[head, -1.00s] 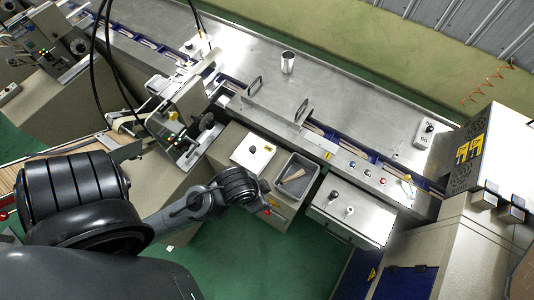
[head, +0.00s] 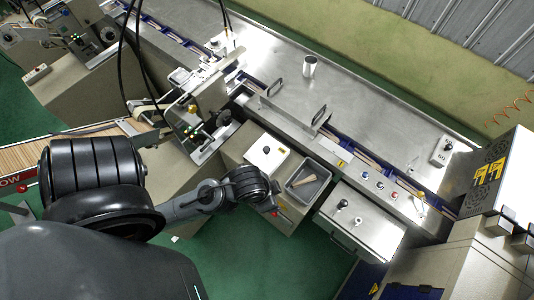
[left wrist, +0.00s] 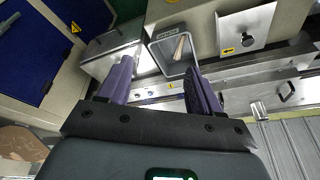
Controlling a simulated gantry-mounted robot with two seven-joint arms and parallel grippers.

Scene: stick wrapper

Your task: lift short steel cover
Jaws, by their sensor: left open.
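A short steel cover (head: 293,112) with two upright handles lies over the conveyor channel in the head view. Its handles also show at the right of the left wrist view, one being a dark handle (left wrist: 287,91). My left arm comes in from the left, its wrist (head: 247,185) over the floor in front of the machine, apart from the cover. In the left wrist view my left gripper (left wrist: 158,69) is open and empty, its purple fingers spread on either side of a grey bin. In the head view its fingers are mostly hidden. My right gripper is not in view.
The grey bin (head: 292,189) holds wooden sticks. A knobbed plate (head: 267,150) is left of it, and a knobbed steel box (head: 358,222) right. A metal cup (head: 309,66) stands on the bench behind the cover. Black cables (head: 123,60) hang at the left.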

